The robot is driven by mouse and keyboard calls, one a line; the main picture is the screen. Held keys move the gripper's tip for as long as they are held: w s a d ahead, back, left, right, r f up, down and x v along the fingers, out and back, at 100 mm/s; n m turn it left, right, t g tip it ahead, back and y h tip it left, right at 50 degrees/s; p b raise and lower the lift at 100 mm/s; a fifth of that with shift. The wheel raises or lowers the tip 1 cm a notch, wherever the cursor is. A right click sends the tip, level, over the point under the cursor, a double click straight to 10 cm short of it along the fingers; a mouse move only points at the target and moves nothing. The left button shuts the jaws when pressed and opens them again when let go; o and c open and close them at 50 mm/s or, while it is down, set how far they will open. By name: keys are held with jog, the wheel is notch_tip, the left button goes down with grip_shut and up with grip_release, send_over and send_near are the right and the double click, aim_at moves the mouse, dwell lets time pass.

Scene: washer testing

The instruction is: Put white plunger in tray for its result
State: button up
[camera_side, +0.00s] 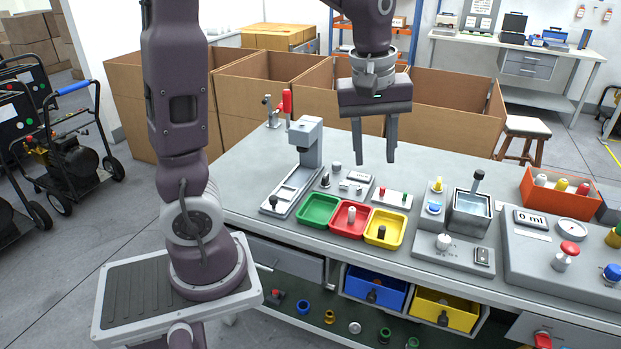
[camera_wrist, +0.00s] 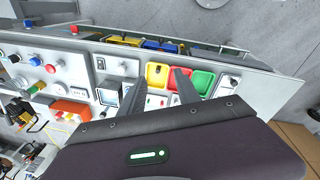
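My gripper (camera_side: 374,161) hangs empty above the bench, its two fingers apart and pointing down; they also show in the wrist view (camera_wrist: 161,78). Three trays sit side by side below it: a green tray (camera_side: 306,221), a red tray (camera_side: 338,226) and a yellow tray (camera_side: 371,240). A small white-topped piece (camera_side: 351,213) stands in the red tray. A yellow-and-dark piece (camera_side: 381,232) is in the yellow tray. The green tray looks empty. A white knob-like piece (camera_side: 443,241) stands on a grey plate right of the trays. I cannot tell which white piece is the plunger.
A grey press stand (camera_side: 306,150) is left of the trays. Right are a liquid-filled metal tank (camera_side: 471,208), a "0 ml" display panel (camera_side: 530,219) and an orange box (camera_side: 556,200) holding white, yellow and red pieces. Cardboard boxes (camera_side: 455,115) stand behind the bench.

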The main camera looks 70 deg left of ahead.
jog(key=s+d+r+m+t, duration=0.1)
jog(key=s+d+m+t, duration=0.1)
jog(key=s+m, duration=0.4)
jog(key=s+d+r+m+t, duration=0.1)
jog(key=s+d+m, duration=0.4)
jog(key=s, duration=0.5)
jog(key=shift+s+d+r+m+t, duration=0.25)
jog(key=shift+m+t, duration=0.15)
jog(key=shift+m, duration=0.7)
